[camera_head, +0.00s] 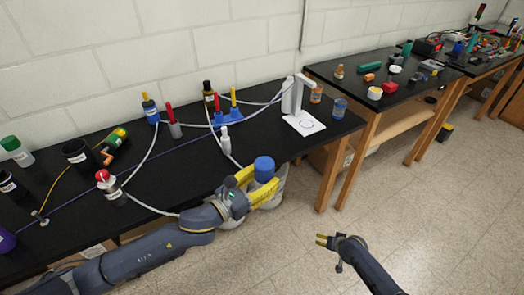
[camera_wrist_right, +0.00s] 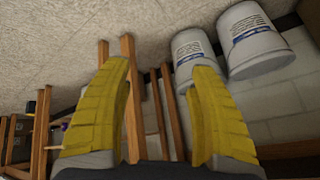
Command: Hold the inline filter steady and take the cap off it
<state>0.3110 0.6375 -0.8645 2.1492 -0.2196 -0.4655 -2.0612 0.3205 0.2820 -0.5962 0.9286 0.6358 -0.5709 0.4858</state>
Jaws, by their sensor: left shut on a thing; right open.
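A blue round-topped piece (camera_head: 264,166), which looks like the capped inline filter, is held upright in front of the table edge. My left gripper (camera_head: 264,178) is shut on it, with a yellow finger on either side. The fingers hide its lower part, and I cannot tell where the cap meets the body. My right gripper (camera_head: 321,240) is open and empty, low over the floor to the right and apart from the blue piece. In the right wrist view its two yellow fingers (camera_wrist_right: 161,68) stand wide apart with nothing between them.
The black table (camera_head: 190,180) holds bottles, a white stand (camera_head: 296,98) and looping tubes. A red-topped bottle (camera_head: 108,184) stands near my left arm. White buckets (camera_wrist_right: 190,50) stand on the floor below the table edge. The floor around my right gripper is clear.

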